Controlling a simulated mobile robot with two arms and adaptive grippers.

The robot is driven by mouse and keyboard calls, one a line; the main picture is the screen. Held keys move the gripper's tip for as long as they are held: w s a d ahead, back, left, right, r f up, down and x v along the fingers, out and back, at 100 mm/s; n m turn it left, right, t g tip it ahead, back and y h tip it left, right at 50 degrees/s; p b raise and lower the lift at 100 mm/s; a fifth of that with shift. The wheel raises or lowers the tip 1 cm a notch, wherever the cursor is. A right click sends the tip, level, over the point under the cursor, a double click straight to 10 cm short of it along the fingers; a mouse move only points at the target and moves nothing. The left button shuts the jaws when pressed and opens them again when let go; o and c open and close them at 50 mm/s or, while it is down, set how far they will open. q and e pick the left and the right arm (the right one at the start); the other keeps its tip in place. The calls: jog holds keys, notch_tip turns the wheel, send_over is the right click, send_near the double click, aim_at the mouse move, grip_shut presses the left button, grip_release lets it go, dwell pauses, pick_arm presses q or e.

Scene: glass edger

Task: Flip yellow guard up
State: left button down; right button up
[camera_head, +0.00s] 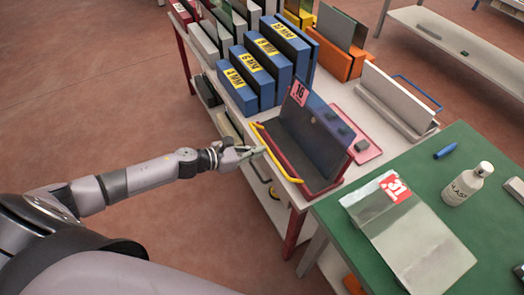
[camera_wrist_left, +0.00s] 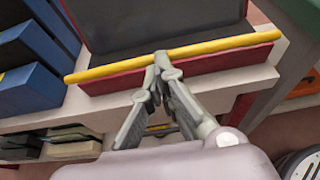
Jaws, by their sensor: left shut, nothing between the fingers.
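The yellow guard (camera_head: 272,156) is a thin bar along the near edge of a red stand (camera_head: 318,188) that holds a dark panel marked 16 (camera_head: 312,135). In the left wrist view the guard (camera_wrist_left: 220,45) crosses low in front of the panel (camera_wrist_left: 150,22), over the red front edge (camera_wrist_left: 235,60). My left gripper (camera_head: 262,150) is shut and empty, its tips at the guard's middle. In the wrist view its fingertips (camera_wrist_left: 161,62) overlap the bar's lower edge; I cannot tell if they touch it. My right gripper is out of view.
Blue boxes (camera_head: 258,75) with yellow labels stand behind the stand on the white table. A pink tray (camera_head: 362,135) lies behind it. Open floor lies left.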

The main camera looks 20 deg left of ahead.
pick_arm(q)
jog(key=w+d+r+p, duration=0.2)
jog(key=r, duration=0.1)
jog(key=shift+w+r, duration=0.1)
jog(key=shift+w, duration=0.2)
jog(key=shift+w+d+r+p, duration=0.5)
jog(key=shift+w+d+p, duration=0.15)
jog(key=shift+w, duration=0.2)
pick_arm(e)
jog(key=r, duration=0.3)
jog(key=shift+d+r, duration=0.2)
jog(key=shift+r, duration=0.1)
pick_arm(q)
jog(key=shift+w+d+r, duration=0.1)
jog(key=shift+w, duration=0.1)
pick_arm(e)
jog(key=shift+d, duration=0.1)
